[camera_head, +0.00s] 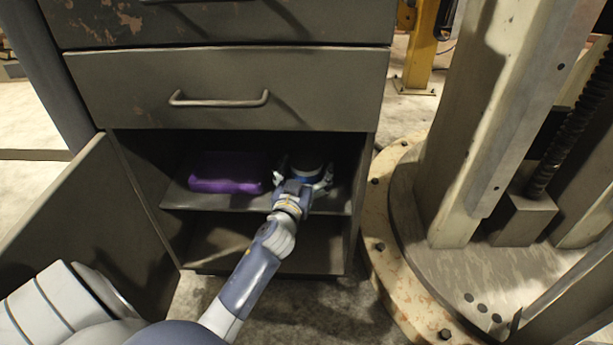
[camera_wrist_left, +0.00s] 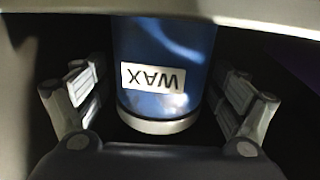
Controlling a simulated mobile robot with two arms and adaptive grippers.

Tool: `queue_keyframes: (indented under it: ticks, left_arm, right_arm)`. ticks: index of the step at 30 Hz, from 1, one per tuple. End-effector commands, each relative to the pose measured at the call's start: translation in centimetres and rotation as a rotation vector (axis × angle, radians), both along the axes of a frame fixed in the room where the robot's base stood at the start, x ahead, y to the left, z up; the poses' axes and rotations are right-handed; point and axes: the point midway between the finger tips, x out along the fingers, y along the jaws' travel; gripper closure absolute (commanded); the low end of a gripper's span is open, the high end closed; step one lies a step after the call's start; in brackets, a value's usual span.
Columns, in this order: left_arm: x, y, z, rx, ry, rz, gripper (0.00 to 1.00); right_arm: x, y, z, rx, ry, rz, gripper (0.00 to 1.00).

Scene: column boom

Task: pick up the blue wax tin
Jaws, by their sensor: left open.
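The blue wax tin (camera_wrist_left: 165,50) stands between the two fingers of my left gripper in the left wrist view. It has a white label reading WAX, upside down in that view, and a pale rim. My left gripper (camera_wrist_left: 160,100) is open, with a finger on each side of the tin and dark gaps between. In the head view my left gripper (camera_head: 303,182) reaches into the cabinet's upper shelf space, and the tin (camera_head: 304,166) is mostly hidden behind it. My right gripper is not in view.
A purple object (camera_head: 228,173) lies on the cabinet shelf (camera_head: 240,202) left of my gripper. A drawer (camera_head: 225,90) closes the space above. The cabinet door (camera_head: 85,215) stands open at left. A large round machine base (camera_head: 400,265) stands to the right.

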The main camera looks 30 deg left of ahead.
Motion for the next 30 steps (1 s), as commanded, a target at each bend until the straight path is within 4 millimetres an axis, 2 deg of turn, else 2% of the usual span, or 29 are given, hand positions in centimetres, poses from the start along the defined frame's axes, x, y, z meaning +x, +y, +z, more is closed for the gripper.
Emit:
queue_keyframes:
  ticks: [3,11,23,28,30]
  left_arm:
    - [0.0,0.0,0.0,0.0,0.0,0.0,0.11]
    - [0.0,0.0,0.0,0.0,0.0,0.0,0.69]
    - [0.0,0.0,0.5,0.001,-0.003,-0.001,0.7]
    - [0.0,0.0,1.6,0.0,-0.004,0.0,0.7]
    - [0.0,0.0,2.2,0.0,-0.004,0.0,0.7]
  right_arm:
    - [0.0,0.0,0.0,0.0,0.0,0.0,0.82]
    - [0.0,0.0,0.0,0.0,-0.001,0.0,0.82]
    - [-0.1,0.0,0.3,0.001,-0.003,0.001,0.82]
    - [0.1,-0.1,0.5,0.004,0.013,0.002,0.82]
    - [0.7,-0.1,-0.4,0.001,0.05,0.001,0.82]
